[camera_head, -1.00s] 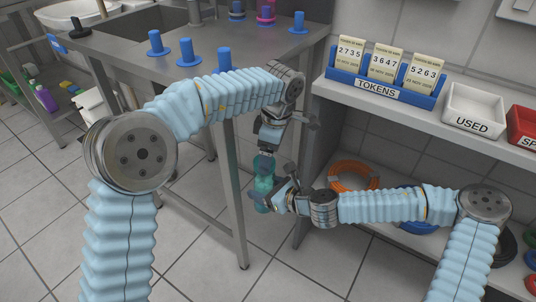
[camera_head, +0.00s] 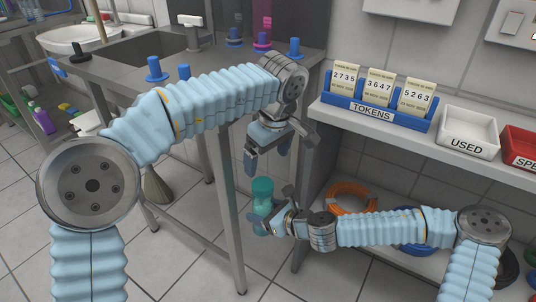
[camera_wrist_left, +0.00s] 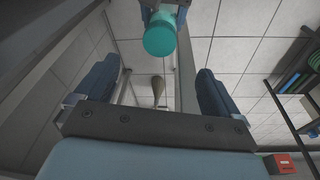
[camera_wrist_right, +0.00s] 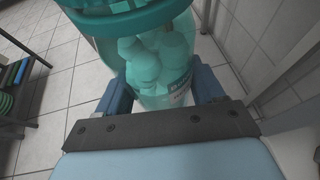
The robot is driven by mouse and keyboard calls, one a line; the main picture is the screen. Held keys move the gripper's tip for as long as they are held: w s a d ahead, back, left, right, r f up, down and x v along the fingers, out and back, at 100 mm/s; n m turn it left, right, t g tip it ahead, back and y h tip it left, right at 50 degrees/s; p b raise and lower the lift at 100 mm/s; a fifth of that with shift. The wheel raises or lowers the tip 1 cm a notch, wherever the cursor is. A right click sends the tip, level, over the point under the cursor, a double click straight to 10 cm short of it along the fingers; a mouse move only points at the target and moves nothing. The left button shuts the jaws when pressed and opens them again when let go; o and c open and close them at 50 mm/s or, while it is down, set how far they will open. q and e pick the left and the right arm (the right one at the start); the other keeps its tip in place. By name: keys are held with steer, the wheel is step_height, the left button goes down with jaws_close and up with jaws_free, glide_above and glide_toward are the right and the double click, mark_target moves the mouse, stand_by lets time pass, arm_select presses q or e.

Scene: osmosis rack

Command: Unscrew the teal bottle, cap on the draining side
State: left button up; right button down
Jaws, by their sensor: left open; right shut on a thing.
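The teal bottle (camera_head: 262,206) is upright in front of the metal sink stand, its teal cap (camera_head: 262,186) on top. My right gripper (camera_head: 272,210) is shut on the bottle's body from the right. In the right wrist view the bottle (camera_wrist_right: 150,62) is see-through, with pale rounded things and a label between the fingers. My left gripper (camera_head: 266,158) is open and empty, pointing down above the cap, with a gap between. The left wrist view shows the round cap (camera_wrist_left: 160,40) beyond the open fingers. The draining side (camera_head: 215,65) is the metal top beside the sink.
Blue pegs (camera_head: 155,69) stand on the draining side, with blue (camera_head: 235,34) and pink (camera_head: 262,35) items at its back. A shelf at the right holds the token rack (camera_head: 375,102), a USED tray (camera_head: 468,133) and a red tray (camera_head: 520,145). An orange coil (camera_head: 352,197) lies below.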

mark_target(263, 183)
arm_select(q)
steer(key=f+m, duration=0.1)
steer(key=f, duration=0.2)
steer(key=w+f+m, duration=0.1)
steer(key=f, duration=0.2)
steer(key=a+f+m+t, duration=0.1)
steer(key=f, duration=0.2)
steer(key=shift+w+f+m, duration=0.1)
steer(key=shift+w+m, duration=0.15)
steer(key=shift+m, duration=0.15)
steer(key=c, duration=1.3)
